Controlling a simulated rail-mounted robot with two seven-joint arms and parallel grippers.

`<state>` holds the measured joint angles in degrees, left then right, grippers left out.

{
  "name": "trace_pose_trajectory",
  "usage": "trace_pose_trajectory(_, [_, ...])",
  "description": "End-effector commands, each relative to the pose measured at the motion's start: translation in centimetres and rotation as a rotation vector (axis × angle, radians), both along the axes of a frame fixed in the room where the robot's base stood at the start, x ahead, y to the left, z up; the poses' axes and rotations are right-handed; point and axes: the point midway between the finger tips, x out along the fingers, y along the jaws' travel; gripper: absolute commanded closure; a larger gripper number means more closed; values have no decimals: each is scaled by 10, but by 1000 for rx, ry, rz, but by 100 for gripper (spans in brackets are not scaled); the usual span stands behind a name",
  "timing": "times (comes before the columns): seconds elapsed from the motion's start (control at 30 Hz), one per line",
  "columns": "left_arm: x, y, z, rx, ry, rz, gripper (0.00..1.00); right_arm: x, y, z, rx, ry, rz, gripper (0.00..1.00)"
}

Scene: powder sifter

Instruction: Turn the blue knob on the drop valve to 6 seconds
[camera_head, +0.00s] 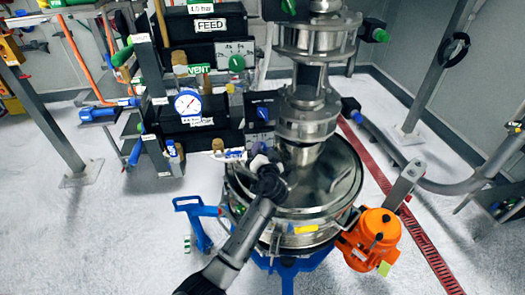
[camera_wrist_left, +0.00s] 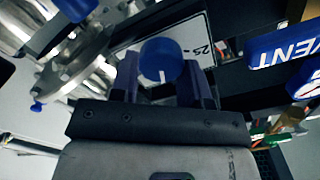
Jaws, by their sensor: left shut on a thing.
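The blue knob (camera_wrist_left: 161,62) with a white pointer line shows in the left wrist view, in front of a white plate (camera_wrist_left: 199,50) with numbers on it. My left gripper (camera_wrist_left: 162,82) has its two dark fingers on either side of the knob and is shut on it. The pointer line is toward the gripper body in that view. Most of the dial scale is hidden. My right gripper is not in view.
The steel valve column (camera_head: 306,118) stands over the round sifter lid (camera_head: 325,185). Another blue knob (camera_head: 262,113) shows on the panel. An orange motor (camera_head: 371,238) is at the right. Floor is clear at the lower left.

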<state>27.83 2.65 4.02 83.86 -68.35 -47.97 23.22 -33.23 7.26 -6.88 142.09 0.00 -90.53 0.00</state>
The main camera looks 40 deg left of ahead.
Motion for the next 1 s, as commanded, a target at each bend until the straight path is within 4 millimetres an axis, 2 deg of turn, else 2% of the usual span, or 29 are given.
trace_pose_trajectory(0.53, [0,0,1,16,15,0,81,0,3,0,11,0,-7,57])
trace_pose_trajectory(0.57, [0,0,1,16,15,0,55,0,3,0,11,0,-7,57])
trace_pose_trajectory(0.6, [0,0,1,16,14,0,51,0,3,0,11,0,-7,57])
trace_pose_trajectory(0.8, [0,0,0,15,15,-1,32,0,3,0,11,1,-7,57])
trace_pose_trajectory(1.0, [0,0,0,14,16,0,32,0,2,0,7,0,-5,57])
